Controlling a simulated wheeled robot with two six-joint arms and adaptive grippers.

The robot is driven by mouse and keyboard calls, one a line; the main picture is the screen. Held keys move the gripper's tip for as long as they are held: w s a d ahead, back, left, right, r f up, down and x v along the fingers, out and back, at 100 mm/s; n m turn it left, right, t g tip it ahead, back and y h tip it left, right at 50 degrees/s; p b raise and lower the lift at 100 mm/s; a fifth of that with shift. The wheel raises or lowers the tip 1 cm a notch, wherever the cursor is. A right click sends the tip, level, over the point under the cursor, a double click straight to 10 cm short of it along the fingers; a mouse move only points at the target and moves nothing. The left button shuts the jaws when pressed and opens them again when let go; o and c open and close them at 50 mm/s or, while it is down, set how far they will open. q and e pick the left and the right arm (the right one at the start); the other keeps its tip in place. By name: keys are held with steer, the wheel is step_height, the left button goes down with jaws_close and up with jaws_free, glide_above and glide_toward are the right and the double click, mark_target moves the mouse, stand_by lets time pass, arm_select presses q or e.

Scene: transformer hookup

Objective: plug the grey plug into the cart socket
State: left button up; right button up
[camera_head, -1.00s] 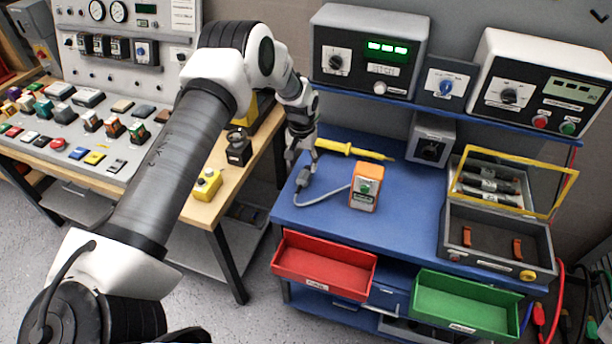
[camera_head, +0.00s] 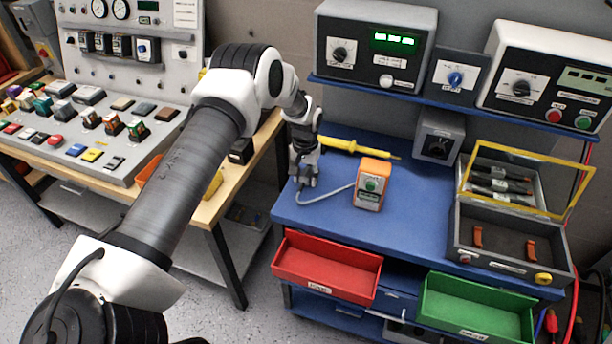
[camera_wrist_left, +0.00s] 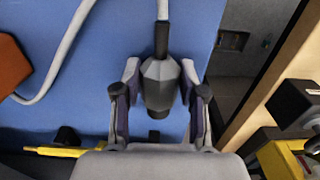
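The grey plug (camera_wrist_left: 161,88) lies on the blue cart top, its cable leading away from the gripper in the left wrist view. My left gripper (camera_wrist_left: 160,72) is down over it, one finger on each side; whether the fingers press on it or leave a thin gap is unclear. In the head view my left gripper (camera_head: 304,182) is at the cart's left end and mostly hides the plug. The cable (camera_head: 330,193) runs to an orange box (camera_head: 372,185). A grey box with a dark round face (camera_head: 438,138) at the cart's back may be the socket. My right gripper is out of view.
A yellow probe (camera_head: 350,147) lies behind the orange box. An open grey case (camera_head: 510,245) with a yellow-framed lid stands at right. Red (camera_head: 325,270) and green (camera_head: 475,308) bins are at the front. The blue top (camera_head: 415,205) is clear between orange box and case.

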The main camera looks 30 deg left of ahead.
mark_target(305, 174)
arm_select(q)
steer(key=shift+r+p, duration=0.5)
steer(key=shift+r, duration=0.05)
steer(key=shift+r+p, duration=1.6)
steer(key=shift+r, duration=0.85)
